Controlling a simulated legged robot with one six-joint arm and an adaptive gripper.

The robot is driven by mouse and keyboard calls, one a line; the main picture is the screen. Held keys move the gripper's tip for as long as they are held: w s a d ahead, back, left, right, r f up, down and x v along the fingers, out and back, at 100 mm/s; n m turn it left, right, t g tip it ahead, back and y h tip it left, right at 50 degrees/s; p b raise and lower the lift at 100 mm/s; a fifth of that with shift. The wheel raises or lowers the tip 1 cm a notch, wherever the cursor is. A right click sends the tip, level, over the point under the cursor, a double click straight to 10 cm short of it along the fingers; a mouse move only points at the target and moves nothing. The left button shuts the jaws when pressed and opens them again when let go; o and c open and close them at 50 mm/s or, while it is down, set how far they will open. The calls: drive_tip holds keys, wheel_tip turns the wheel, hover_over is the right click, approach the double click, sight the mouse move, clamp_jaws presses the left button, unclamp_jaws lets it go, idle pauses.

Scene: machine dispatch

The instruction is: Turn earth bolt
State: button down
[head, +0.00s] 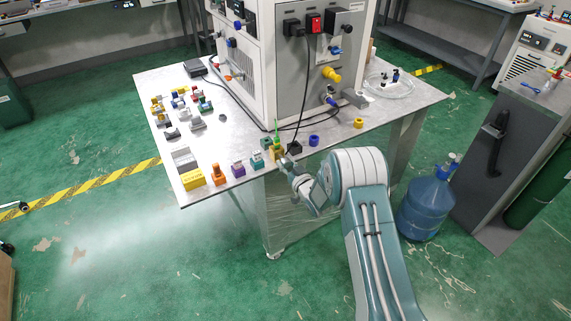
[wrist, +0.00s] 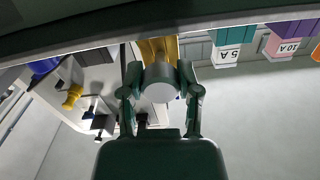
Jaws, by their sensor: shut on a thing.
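In the wrist view, a round grey bolt head (wrist: 160,84), which I take to be the earth bolt, sits in front of a yellow block (wrist: 144,48). My gripper (wrist: 160,92) has a finger on each side of the bolt head and is shut on it. In the head view, my gripper (head: 286,166) is at the table's front edge, by the yellow block (head: 276,153) with a green upright part (head: 276,132). The bolt itself is too small or hidden there, so I cannot tell its turn angle.
The metal table (head: 225,200) bears a grey cabinet (head: 290,75) with a hanging black cable. Along the front edge stand teal (head: 257,160), purple (head: 238,169) and orange (head: 217,175) blocks on the left, and a blue ring (head: 314,140) on the right. A blue water bottle (head: 426,203) stands on the floor.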

drive_tip(key=m, duration=0.3)
drive_tip(key=shift+s+d+f+m, duration=0.1)
drive_tip(key=shift+s+f+m, duration=0.05)
drive_tip(key=shift+f+m, duration=0.25)
drive_tip(key=shift+m, duration=1.9)
drive_tip(key=shift+c, duration=1.5)
unclamp_jaws()
drive_tip(key=shift+r, duration=0.2)
drive_tip(key=shift+r, duration=0.1)
drive_tip(key=v, duration=1.1)
drive_tip(key=shift+s+d, duration=0.25)
drive_tip(key=shift+s, duration=0.05)
